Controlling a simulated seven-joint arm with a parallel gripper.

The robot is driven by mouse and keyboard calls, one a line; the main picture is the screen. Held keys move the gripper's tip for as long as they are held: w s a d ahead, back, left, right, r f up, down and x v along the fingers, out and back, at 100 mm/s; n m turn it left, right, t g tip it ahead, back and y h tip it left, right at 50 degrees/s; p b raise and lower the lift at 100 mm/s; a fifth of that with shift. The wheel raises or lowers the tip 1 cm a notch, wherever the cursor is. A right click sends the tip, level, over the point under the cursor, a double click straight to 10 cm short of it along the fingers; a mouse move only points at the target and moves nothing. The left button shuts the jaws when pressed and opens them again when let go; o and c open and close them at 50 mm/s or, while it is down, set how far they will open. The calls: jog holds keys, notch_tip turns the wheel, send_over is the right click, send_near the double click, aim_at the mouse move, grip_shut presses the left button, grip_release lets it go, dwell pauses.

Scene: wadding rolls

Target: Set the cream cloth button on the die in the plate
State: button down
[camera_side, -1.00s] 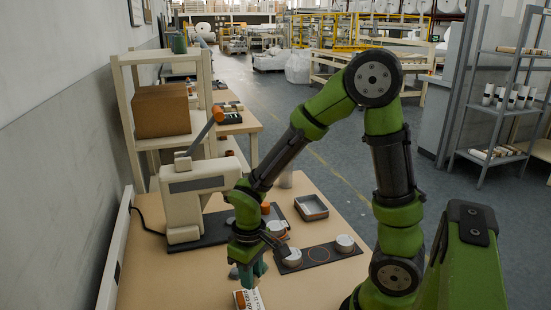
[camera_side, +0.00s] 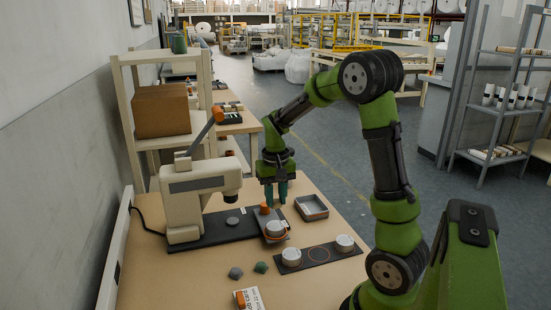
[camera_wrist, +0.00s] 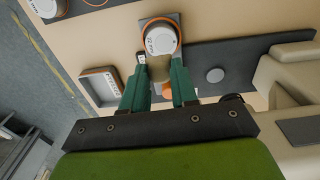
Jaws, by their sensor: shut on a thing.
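My gripper (camera_side: 276,196) hangs above the far end of the grey plate (camera_side: 272,239), fingers pointing down. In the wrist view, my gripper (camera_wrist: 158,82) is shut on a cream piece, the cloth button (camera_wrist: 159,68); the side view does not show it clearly. The plate has an orange knob (camera_side: 264,209) at its far end. The white round die (camera_side: 276,228) sits in an orange ring on the plate. In the wrist view the die (camera_wrist: 160,39) lies just beyond the button, which appears above the plate and not on the die.
A dark strip (camera_side: 319,256) holds two white dies (camera_side: 291,255) (camera_side: 345,242) with an empty ring between them. An open grey tray (camera_side: 312,207) stands right. The cream press (camera_side: 195,200) stands left. Grey (camera_side: 236,273) and green (camera_side: 261,267) buttons lie in front.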

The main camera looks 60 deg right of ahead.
aim_at(275, 206)
jog(key=shift+w+r, duration=0.1)
jog(key=shift+r, duration=0.1)
jog(key=shift+a+f, duration=0.1)
jog(key=shift+f, duration=2.3)
jog(key=shift+f, duration=0.25)
jog(key=shift+f, duration=0.25)
jog(key=shift+f, duration=0.4)
jog(key=shift+c, duration=1.6)
grip_release()
